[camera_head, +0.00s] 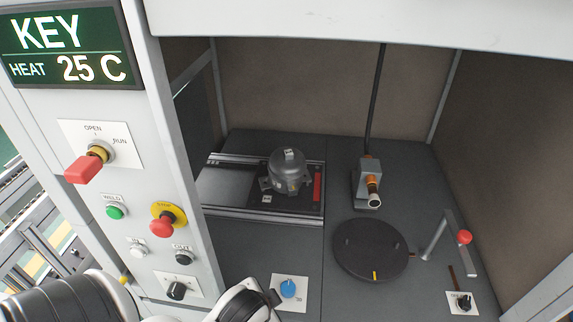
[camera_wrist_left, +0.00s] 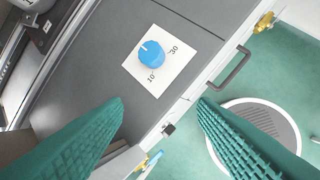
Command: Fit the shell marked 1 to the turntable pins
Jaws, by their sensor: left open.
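A grey metal compressor shell (camera_head: 288,172) stands upright on a dark plate (camera_head: 284,202) on the sliding rails inside the cabinet; I cannot read a number on it. In the head view my left arm comes in at the bottom, in front of the cabinet. My right gripper is out of view.
A torch-like tool (camera_head: 370,187) on a cable stands behind the turntable. A lever with a red ball (camera_head: 464,237) stands to its right. The blue knob (camera_head: 288,288) and a black knob (camera_head: 463,302) sit along the front. A control panel (camera_head: 135,170) with a red key forms the left post.

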